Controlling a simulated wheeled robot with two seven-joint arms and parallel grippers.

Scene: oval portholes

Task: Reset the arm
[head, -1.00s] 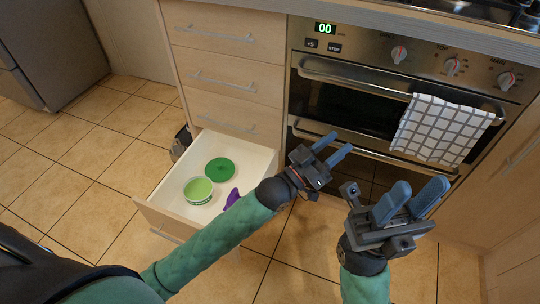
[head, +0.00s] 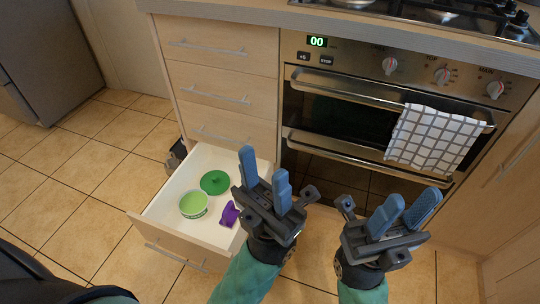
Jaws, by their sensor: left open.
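My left gripper (head: 265,183) is open and empty, with its blue fingers pointing up the picture, in front of the oven and right of the open drawer. My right gripper (head: 403,213) stands to its right, empty, with its two blue fingers apart. Both grippers are held in the air over the floor and touch nothing that I can see.
An open bottom drawer (head: 152,212) holds a green bowl (head: 193,204), a green lid (head: 215,181) and a purple object (head: 229,214). The oven (head: 345,110) has a checked towel (head: 432,137) on its handle. Tiled floor (head: 85,205) is clear at left.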

